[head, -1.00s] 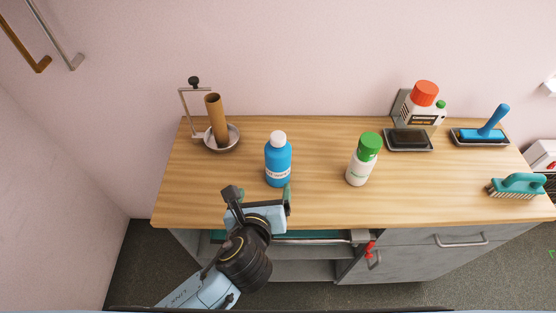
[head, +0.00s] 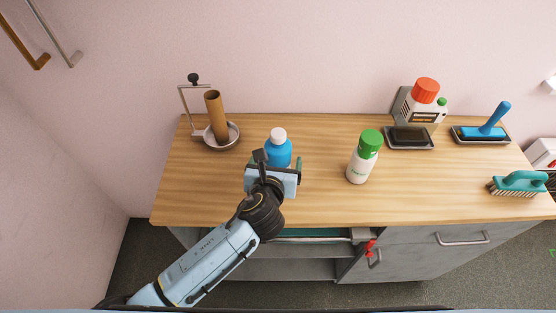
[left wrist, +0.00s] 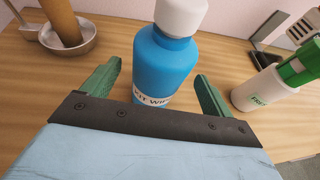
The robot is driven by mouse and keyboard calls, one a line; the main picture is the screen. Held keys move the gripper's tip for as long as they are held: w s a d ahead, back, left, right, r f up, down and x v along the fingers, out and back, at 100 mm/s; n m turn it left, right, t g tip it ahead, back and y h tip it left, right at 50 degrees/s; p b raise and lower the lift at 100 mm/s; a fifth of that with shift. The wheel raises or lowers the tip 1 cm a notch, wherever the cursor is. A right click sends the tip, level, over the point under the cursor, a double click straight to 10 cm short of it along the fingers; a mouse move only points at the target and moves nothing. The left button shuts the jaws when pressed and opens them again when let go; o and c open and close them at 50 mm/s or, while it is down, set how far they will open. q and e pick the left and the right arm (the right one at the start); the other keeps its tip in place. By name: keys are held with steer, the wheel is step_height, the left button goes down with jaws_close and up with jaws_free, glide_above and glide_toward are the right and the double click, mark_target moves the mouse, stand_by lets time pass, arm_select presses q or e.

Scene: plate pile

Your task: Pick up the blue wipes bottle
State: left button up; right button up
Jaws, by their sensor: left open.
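The blue wipes bottle (head: 277,151) with a white cap stands upright on the wooden counter. In the head view its lower part is hidden behind my left gripper (head: 279,165). In the left wrist view the bottle (left wrist: 165,62) stands ahead, with part of its white label showing. The green fingers of my left gripper (left wrist: 157,85) are open, one on each side of the bottle's lower body, with visible gaps. I cannot tell whether the bottle is fully between the fingertips. My right gripper is not in view.
A white bottle with a green cap (head: 360,163) stands right of the blue bottle. A paper roll holder with a bowl (head: 233,137) is at the left back. A red-capped jug (head: 425,103), a dark tray (head: 409,147) and brushes (head: 518,184) sit at the right. Bare counter (head: 205,185) lies left.

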mark_target(278, 132)
arm_select(q)
steer(key=x, duration=0.3)
steer(key=shift+w, duration=0.2)
steer(key=shift+r, duration=0.1)
steer(key=c, duration=1.3)
step_height(278, 132, up, 10)
steer(key=shift+p, duration=0.9)
